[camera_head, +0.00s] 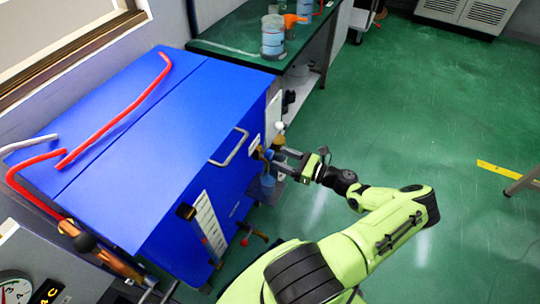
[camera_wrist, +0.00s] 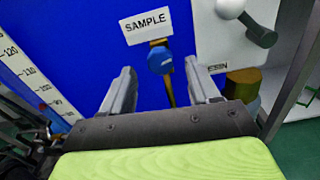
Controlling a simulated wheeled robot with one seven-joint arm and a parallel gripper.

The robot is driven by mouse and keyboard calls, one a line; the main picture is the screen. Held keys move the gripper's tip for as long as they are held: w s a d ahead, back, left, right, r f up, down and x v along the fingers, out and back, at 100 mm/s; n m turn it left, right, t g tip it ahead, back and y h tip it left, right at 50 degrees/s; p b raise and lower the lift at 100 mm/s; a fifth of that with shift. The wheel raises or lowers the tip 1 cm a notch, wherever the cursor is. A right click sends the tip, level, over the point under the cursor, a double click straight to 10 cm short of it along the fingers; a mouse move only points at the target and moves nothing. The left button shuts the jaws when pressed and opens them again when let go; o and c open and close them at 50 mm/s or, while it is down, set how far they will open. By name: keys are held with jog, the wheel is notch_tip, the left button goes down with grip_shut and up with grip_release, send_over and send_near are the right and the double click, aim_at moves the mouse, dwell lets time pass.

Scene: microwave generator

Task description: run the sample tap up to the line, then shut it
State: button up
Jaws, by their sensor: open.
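The sample tap, with a round blue knob (camera_wrist: 160,61) on a brass body, sits under a white SAMPLE label (camera_wrist: 147,26) on the blue cabinet. In the wrist view it lies between my open fingers, a little beyond or level with their tips; I cannot tell if they touch it. My gripper (camera_wrist: 160,72) is open and empty. In the head view my gripper (camera_head: 277,160) is at the cabinet's right front, by small brass fittings (camera_head: 257,153). A small bluish vessel (camera_head: 267,186) shows below there; its line and level are too small to read.
A white panel (camera_wrist: 215,45) with a ball-ended lever and a brass cylinder (camera_wrist: 243,82) stand close right of the tap. A numbered scale (camera_head: 209,225) is to the left. A green bench (camera_head: 228,36) with blue-filled beakers is behind.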

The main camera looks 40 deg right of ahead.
aim_at(272, 154)
jog(key=x, duration=0.5)
jog(key=shift+w+b, duration=0.1)
jog(key=shift+b, duration=0.3)
jog(key=shift+c, duration=0.2)
jog(key=c, duration=1)
